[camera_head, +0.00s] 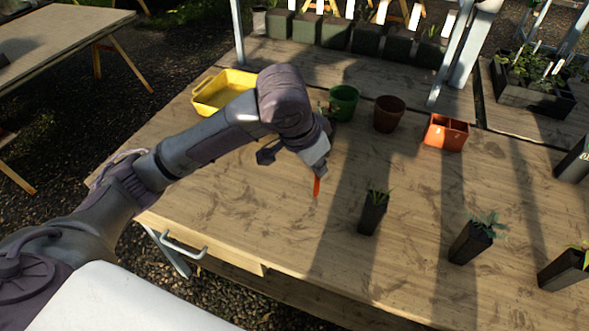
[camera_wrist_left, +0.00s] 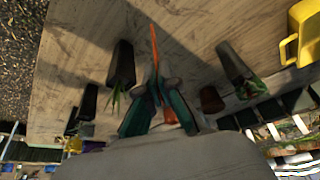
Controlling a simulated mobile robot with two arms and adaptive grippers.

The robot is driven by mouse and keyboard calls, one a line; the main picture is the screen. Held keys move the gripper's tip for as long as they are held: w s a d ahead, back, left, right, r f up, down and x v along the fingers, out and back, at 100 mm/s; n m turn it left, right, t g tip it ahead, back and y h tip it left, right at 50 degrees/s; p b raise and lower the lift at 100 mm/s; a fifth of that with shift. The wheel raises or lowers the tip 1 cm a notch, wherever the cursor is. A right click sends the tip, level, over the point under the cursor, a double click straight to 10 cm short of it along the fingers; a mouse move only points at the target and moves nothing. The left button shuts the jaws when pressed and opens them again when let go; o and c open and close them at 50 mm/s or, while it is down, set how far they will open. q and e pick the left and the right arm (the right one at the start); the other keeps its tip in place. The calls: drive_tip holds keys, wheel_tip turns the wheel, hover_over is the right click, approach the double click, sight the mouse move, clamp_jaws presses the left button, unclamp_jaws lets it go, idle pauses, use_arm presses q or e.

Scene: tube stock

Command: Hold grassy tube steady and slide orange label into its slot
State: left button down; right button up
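My left gripper (camera_head: 318,174) is above the middle of the table, pointing down. Its fingers are shut on a narrow orange label (camera_head: 317,187), which sticks out past the fingertips. In the left wrist view the label (camera_wrist_left: 154,45) extends from between the fingers (camera_wrist_left: 158,82). The grassy tube (camera_head: 371,217), black and square with thin green leaves, stands on the table to the right of the label, apart from it. A dark tube with grassy leaves (camera_wrist_left: 122,65) shows left of the label in the wrist view. The tube's slot cannot be made out. My right gripper is not in view.
Two more black planted tubes (camera_head: 469,243) (camera_head: 562,270) stand farther right. A yellow tub (camera_head: 224,91), green pot (camera_head: 343,101), brown pot (camera_head: 389,114) and orange square pot (camera_head: 446,132) stand behind. A dark object (camera_head: 267,154) is partly hidden by my arm. The table's front left is clear.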

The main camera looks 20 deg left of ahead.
use_arm(q)
drive_tip(key=w+d+r+m+g+h, duration=0.1)
drive_tip(key=w+d+r+m+g, duration=0.1)
drive_tip(key=d+m, duration=0.4)
drive_tip(key=w+d+r+m+g+h, duration=0.1)
drive_tip(key=w+d+r+m+g, duration=0.1)
drive_tip(key=d+r+m, duration=0.2)
drive_tip(key=d+m, duration=0.2)
drive_tip(key=d, duration=0.1)
drive_tip(key=shift+w, duration=0.25)
drive_tip(key=shift+r, duration=0.1)
